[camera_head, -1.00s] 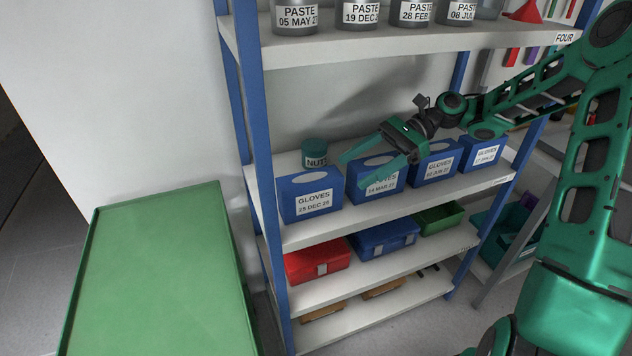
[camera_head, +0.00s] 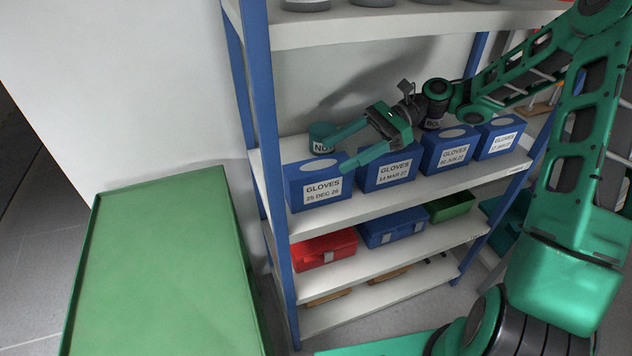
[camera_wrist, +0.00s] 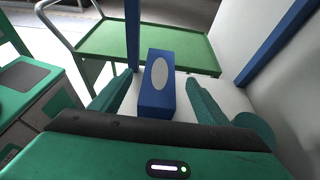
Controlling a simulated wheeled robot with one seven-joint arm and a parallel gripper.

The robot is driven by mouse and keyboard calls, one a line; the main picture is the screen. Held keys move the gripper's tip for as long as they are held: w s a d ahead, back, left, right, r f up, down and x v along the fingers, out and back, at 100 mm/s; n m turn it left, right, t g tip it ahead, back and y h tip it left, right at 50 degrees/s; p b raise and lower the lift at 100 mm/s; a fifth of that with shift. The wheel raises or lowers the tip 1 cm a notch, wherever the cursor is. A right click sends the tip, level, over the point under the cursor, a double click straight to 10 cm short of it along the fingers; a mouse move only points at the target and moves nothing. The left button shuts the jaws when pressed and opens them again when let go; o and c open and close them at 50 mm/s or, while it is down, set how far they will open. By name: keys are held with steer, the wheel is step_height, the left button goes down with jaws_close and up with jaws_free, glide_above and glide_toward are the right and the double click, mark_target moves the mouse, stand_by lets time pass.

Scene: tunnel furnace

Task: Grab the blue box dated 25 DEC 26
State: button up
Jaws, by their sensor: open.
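The blue glove box dated 25 DEC 26 (camera_head: 318,184) stands upright at the left end of a shelf row, its label facing out. In the wrist view the blue box (camera_wrist: 157,104) lies ahead, between the lines of my two fingers. My gripper (camera_head: 332,152) is open and empty, with its green fingers spread and pointing left toward the box. In the wrist view the gripper (camera_wrist: 155,95) has one finger on each side of the box, with gaps visible. In the head view the fingers overlap the box's upper right; I cannot tell whether they touch it.
Beside it stand blue glove boxes dated 14 MAR 27 (camera_head: 388,172) and others to the right. A teal-lidded pot (camera_head: 322,130) stands behind. A blue post (camera_head: 262,130) rises at the left front. A green-topped table (camera_head: 160,260) stands left, its top clear.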

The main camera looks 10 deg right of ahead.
mark_target(323, 164)
steer(key=x, duration=0.5)
steer(key=shift+f, duration=0.2)
jaws_close()
steer(key=shift+r, duration=0.1)
